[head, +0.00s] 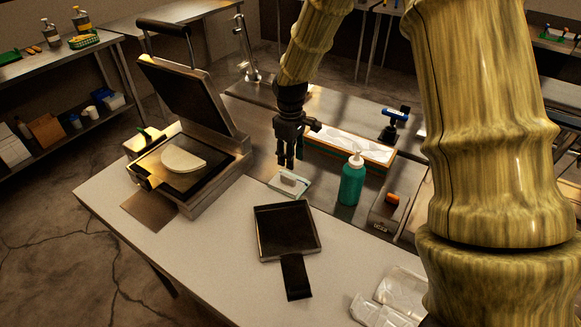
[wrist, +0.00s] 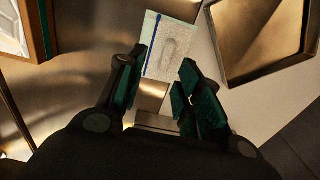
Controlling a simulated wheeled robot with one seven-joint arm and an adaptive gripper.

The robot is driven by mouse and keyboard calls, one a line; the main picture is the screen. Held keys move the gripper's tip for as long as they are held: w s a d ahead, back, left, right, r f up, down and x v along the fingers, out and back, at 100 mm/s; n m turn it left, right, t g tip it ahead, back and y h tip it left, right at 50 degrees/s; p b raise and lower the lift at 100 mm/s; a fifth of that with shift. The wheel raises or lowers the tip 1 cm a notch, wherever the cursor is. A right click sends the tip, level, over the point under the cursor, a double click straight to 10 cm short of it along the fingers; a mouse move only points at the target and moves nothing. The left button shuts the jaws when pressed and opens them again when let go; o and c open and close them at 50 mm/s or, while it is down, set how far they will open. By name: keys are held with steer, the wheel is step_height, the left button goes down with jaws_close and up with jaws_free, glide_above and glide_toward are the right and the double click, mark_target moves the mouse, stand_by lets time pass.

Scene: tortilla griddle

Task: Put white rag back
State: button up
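A small white rag (head: 284,187) lies flat on the counter near its steel section, and a small pale metallic block (head: 289,177) appears to sit on or against it. In the wrist view the rag (wrist: 172,50) has a blue stripe along one side and a grey smudge. The block (wrist: 151,97) shows between my fingers there. My gripper (head: 287,163) points down just above the rag and block. Its fingers are apart in the wrist view (wrist: 160,82), and I see no grip on anything. Whether a finger touches the block is unclear.
A black square pan (head: 286,232) lies in front of the rag. A green bottle (head: 351,182) stands to the right. A wood-framed tray (head: 393,160) with white contents is behind. Clear bags (head: 400,290) lie front right.

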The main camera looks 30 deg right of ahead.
steer(key=shift+r+b, duration=0.5)
steer(key=shift+r, duration=1.55)
